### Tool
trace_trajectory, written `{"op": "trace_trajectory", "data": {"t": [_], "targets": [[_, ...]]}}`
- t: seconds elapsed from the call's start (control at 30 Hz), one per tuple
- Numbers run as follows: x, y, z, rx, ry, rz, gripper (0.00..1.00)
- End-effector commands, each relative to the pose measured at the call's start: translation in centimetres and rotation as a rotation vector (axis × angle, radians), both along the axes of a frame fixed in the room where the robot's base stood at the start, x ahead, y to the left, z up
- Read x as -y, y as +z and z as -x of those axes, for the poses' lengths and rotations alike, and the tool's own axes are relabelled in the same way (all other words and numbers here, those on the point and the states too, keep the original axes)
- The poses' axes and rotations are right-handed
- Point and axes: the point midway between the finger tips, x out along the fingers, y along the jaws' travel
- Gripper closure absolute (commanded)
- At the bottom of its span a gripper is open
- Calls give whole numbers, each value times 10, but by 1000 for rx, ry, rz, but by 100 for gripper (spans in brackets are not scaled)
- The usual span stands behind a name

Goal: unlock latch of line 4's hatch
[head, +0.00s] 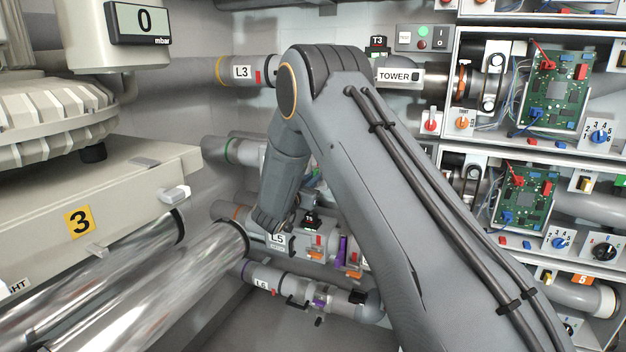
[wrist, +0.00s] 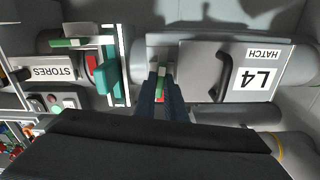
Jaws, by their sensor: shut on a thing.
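The line 4 hatch (wrist: 205,62), marked HATCH L4 upside down, spans the upper middle and right of the wrist view. It carries a dark bar handle (wrist: 222,72) and looks closed. The latch (wrist: 161,78), a small green piece with red at its lower end, sits at the hatch's left edge. My gripper (wrist: 162,88) is shut on the latch, one dark finger on each side. The fingers hide part of it. In the head view, my arm covers most of line 4, and only its green-ringed end (head: 229,149) shows clearly. My fingertips do not show there.
In the head view, line L3 (head: 240,71) runs above, lines L5 (head: 278,238) and L6 (head: 262,283) below, and circuit-board racks (head: 558,90) stand at right.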

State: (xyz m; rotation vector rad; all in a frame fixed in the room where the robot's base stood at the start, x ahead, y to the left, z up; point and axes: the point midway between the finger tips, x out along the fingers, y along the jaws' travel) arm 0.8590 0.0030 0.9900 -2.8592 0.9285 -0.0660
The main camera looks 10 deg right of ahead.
Motion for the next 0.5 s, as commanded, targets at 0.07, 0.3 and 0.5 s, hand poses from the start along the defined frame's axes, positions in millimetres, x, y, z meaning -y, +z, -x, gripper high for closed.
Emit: {"op": "trace_trajectory", "data": {"t": [0.07,0.3,0.5], "targets": [[0,-2,1,-28,-2,33,100],[0,-2,1,-79,-2,103,100],[1,-3,1,-95,-2,125,100]]}}
